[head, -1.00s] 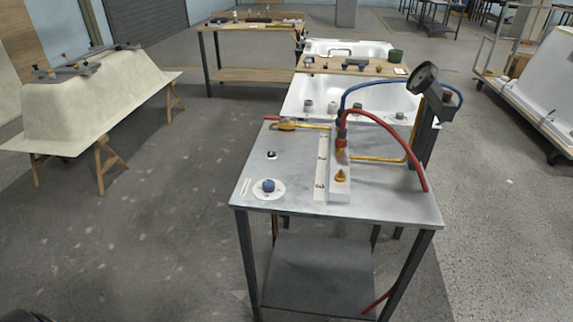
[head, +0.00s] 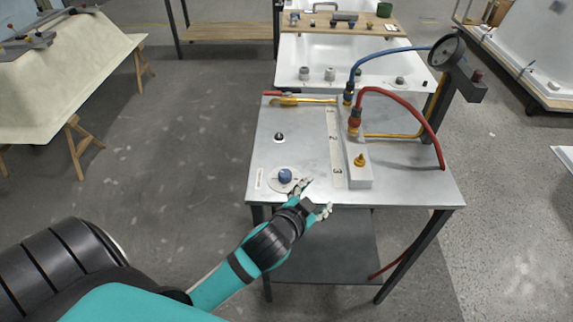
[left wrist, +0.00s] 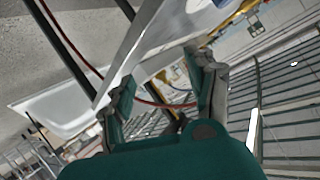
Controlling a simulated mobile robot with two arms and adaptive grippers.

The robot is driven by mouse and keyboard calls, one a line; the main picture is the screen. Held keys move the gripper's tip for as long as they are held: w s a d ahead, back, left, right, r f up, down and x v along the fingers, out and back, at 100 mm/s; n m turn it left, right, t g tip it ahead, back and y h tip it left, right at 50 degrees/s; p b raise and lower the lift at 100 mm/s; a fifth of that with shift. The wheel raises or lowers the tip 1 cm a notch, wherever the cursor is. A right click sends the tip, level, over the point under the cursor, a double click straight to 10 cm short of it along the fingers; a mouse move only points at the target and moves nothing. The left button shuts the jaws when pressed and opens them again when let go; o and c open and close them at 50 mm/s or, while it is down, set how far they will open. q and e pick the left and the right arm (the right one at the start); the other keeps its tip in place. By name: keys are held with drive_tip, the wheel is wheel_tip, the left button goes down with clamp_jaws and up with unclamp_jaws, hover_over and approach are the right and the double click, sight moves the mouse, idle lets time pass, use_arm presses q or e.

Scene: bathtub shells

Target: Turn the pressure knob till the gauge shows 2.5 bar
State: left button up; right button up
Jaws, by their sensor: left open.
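A blue knob (head: 285,176) sits on a round pale plate at the front left corner of the metal table (head: 405,186). A round dark-rimmed gauge (head: 447,52) stands on a post at the table's right side; its reading is too small to tell. My left gripper (head: 315,198) is open and empty at the table's front edge, just right of and nearer than the knob, not around it. Its spread fingers (left wrist: 163,88) also show in the left wrist view, with nothing between them gripped. My right gripper is not in view.
A pale block with a brass fitting (head: 360,160) and a red hose (head: 408,98) stand right of the knob. A small black button (head: 279,137) is behind it. A brass-coloured valve (head: 300,100) lies at the back left. White tubs (head: 345,65) are beyond.

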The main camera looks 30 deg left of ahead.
use_arm(q)
drive_tip(key=w+d+r+m+t+h, duration=0.3)
drive_tip(key=d+r+m+h, duration=0.35)
drive_tip(key=r, duration=0.45)
drive_tip(key=w+d+r+m+t+h, duration=0.3)
drive_tip(key=w+d+r+m+h, duration=0.15)
drive_tip(key=r+m+h, duration=0.45)
drive_tip(key=s+d+r+m+g+h, duration=0.2)
drive_tip(key=d+r+m+g+h, duration=0.1)
drive_tip(key=d+m+g, duration=0.2)
drive_tip(key=m+g+y, duration=1)
drive_tip(key=g+y, duration=0.4)
drive_tip(key=y, duration=0.4)
hover_over(285, 173)
wheel_tip(285, 173, down, 9)
wheel_tip(285, 173, down, 17)
drive_tip(key=p, duration=0.3)
drive_tip(key=shift+r, duration=0.2)
